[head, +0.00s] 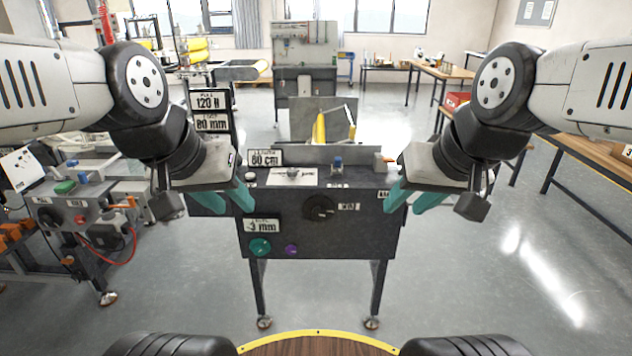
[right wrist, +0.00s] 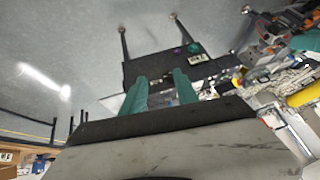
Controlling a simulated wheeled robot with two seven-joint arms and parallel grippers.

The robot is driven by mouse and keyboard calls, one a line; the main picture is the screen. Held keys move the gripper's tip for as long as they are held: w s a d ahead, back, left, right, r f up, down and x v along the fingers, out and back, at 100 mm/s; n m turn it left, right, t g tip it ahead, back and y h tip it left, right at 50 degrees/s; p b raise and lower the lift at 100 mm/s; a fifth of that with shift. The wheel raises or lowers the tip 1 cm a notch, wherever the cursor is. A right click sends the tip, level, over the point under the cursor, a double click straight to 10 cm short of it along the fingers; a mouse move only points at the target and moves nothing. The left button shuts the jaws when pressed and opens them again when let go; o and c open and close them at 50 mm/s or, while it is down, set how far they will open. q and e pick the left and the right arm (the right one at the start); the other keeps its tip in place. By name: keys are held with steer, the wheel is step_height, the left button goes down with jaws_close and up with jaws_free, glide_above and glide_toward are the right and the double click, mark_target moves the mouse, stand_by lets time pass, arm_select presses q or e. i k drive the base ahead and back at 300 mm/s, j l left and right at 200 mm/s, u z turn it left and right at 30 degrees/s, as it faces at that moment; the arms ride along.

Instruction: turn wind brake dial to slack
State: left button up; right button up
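A round black dial (head: 319,207) sits on the dark front panel of the machine (head: 370,235) in the head view. A small white label (head: 347,206) is to its right, too small to read surely. The dial's pointer setting is not clear. My left gripper (head: 225,199) has its teal fingers apart, empty, in front of the panel's left end. My right gripper (head: 408,195) is at the panel's right end, also empty. In the right wrist view its fingers (right wrist: 161,92) are apart, with the panel (right wrist: 145,68) beyond them. Neither gripper touches the dial.
A green knob (head: 259,246) and a purple knob (head: 291,250) are lower left of the dial. A blue-topped part (head: 337,163) stands on the machine's top. A bench with controls (head: 75,205) is at the left. Floor (head: 500,270) at the right is clear.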

mark_target(291, 172)
steer(key=i+j, duration=0.15)
steer(key=i, duration=0.2)
steer(key=i+j, duration=0.2)
steer(key=i, duration=0.15)
steer(key=i+j, duration=0.15)
steer(key=i, duration=0.25)
